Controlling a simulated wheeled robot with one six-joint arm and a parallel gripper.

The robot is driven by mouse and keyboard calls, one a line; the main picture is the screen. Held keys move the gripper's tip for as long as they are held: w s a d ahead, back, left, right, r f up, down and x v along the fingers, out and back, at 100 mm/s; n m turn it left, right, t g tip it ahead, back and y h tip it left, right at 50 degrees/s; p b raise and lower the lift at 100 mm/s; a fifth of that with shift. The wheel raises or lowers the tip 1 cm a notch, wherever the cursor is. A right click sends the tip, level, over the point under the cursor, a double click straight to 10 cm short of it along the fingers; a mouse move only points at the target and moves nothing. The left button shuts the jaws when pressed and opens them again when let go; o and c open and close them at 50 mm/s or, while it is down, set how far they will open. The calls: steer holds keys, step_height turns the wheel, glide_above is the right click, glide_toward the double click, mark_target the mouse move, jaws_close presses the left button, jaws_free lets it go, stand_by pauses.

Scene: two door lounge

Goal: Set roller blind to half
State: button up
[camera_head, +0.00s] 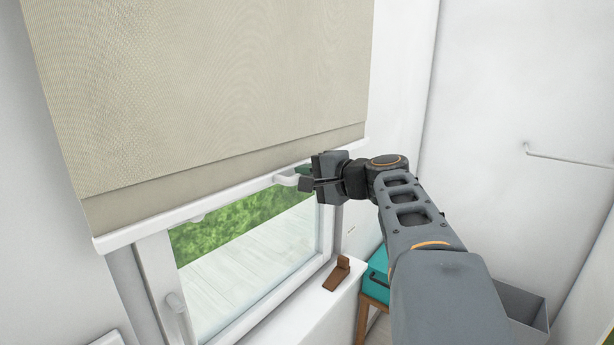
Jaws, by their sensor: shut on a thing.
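The beige roller blind (215,90) hangs over the upper part of the window, with the glass (250,240) showing below it. A white bottom bar (225,198) runs along its lower edge, slightly slanted in the picture. A small white pull handle (288,179) sticks out under the bar towards its right end. My gripper (306,184) is at this handle, shut on it, with its fingers partly hiding it. My arm reaches in from the lower right.
A brown wedge-like object (337,274) stands on the white sill. A teal box (375,277) on a wooden stand (371,310) and a grey bin (522,312) are below at the right. A towel rail (565,157) is on the right wall.

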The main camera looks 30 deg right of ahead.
jaws_close()
steer(key=shift+f, duration=0.1)
step_height(320, 180, down, 17)
steer(key=b, duration=1.8)
steer(key=o, duration=0.7)
jaws_free()
steer(key=shift+c, duration=0.2)
